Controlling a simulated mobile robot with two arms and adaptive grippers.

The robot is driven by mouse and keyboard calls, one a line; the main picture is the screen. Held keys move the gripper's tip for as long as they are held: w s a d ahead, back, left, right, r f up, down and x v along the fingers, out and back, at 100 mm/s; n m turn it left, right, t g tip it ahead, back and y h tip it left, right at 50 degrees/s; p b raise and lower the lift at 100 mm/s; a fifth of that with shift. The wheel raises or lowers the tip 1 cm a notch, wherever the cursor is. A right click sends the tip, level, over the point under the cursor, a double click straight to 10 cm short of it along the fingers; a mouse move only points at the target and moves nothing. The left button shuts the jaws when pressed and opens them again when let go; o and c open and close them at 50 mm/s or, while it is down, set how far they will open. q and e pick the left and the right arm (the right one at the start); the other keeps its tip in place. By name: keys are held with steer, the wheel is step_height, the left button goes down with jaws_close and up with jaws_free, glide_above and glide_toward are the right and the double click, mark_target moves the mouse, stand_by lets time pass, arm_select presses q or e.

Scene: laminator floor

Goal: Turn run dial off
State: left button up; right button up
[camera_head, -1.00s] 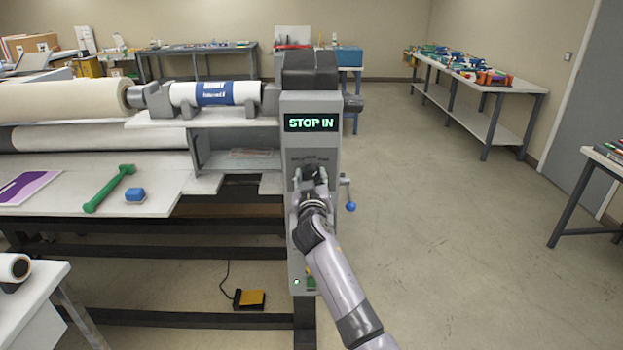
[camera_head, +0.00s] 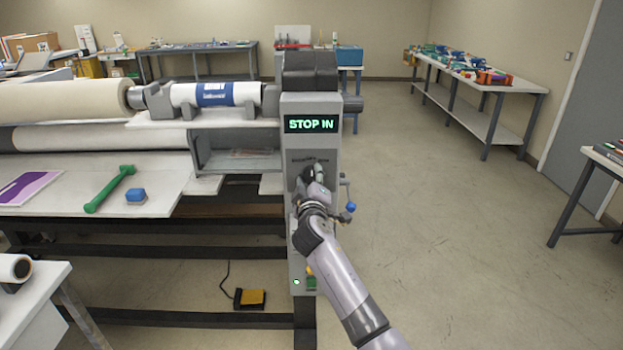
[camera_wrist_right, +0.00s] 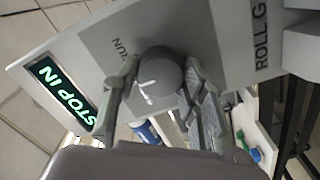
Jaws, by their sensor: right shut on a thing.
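The run dial (camera_wrist_right: 160,72) is a dark grey round knob with a white pointer mark, on the grey control panel (camera_wrist_right: 105,38) under the word RUN. My right gripper (camera_wrist_right: 155,85) is shut on the dial, with a finger on each side of it in the right wrist view. In the head view my right gripper (camera_head: 311,180) reaches the front of the machine's end column and mostly hides the dial. The display (camera_head: 311,124) above it reads STOP IN in green letters. My left gripper is not in view.
A blue-knobbed crank (camera_head: 350,206) sticks out at the column's right side. The laminator table (camera_head: 155,200) to the left holds a green tool (camera_head: 110,188) and a blue block (camera_head: 136,195). A yellow foot pedal (camera_head: 250,297) lies on the floor.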

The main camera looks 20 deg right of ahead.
stand_by(0.3)
steer(key=o, duration=1.2)
steer(key=shift+a, duration=0.1)
steer(key=shift+c, duration=0.2)
steer(key=v, duration=1.2)
